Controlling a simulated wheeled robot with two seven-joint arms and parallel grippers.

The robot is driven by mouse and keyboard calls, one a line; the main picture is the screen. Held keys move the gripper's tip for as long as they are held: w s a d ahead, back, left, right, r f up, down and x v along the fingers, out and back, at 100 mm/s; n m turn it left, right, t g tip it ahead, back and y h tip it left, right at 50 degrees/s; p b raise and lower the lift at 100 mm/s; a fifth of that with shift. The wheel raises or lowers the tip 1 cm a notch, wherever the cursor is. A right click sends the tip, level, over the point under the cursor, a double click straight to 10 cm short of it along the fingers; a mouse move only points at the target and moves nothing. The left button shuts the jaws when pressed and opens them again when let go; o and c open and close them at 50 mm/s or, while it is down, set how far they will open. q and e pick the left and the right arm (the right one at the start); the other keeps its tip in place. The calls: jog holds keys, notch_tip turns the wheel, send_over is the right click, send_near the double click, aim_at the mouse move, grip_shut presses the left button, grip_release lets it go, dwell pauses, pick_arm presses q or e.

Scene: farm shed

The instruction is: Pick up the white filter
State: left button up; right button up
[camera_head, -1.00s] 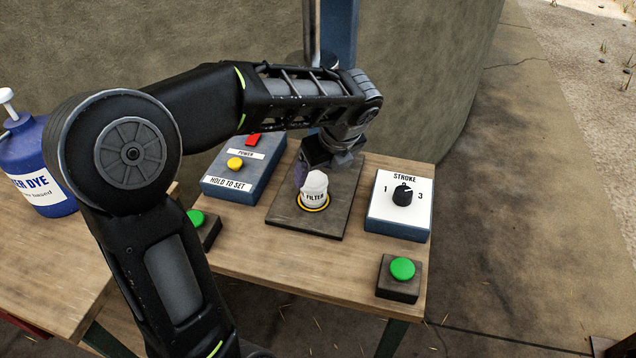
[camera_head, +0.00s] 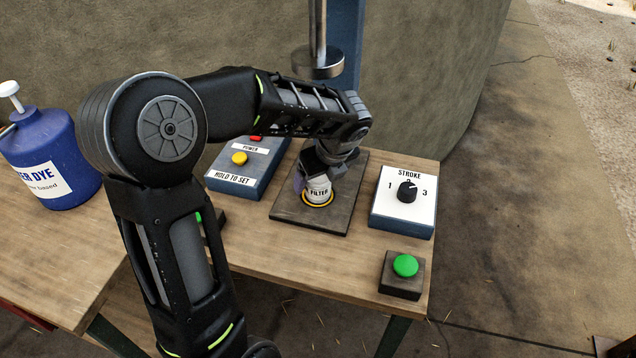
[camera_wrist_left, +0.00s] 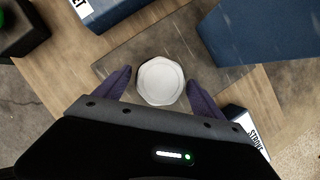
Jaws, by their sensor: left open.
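The white filter (camera_head: 319,192) stands upright on a dark square plate (camera_head: 292,213), inside a yellow ring. Its label reads FILTER. My left gripper (camera_head: 313,186) is right over it, with a finger beside the filter in the head view. In the left wrist view the white round top of the filter (camera_wrist_left: 160,81) lies between the two open purple fingers of my left gripper (camera_wrist_left: 158,88). A gap shows on each side, so the fingers are not closed on it. My right gripper is not in view.
A metal press head (camera_head: 317,64) hangs behind my arm. A STROKE dial box (camera_head: 402,213) stands right of the plate, a POWER box (camera_head: 233,180) left. Green buttons (camera_head: 405,265) sit toward the front. A blue dye bottle (camera_head: 50,155) stands far left.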

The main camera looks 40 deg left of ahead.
pick_arm(q)
jog(key=shift+x, duration=0.8)
grip_shut()
dwell(0.6)
jog(key=shift+r, duration=0.2)
jog(key=shift+r, duration=0.25)
notch_tip(320, 180, up, 3)
jog(key=shift+f, duration=0.1)
jog(key=s+d+b, duration=0.1)
jog(key=s+d, duration=0.3)
jog(key=d, duration=0.4)
jog(key=s+d+b, duration=0.1)
jog(key=s+d, duration=0.2)
jog(key=d, duration=0.5)
jog(key=shift+s+d, duration=0.15)
jog(key=shift+s, duration=0.25)
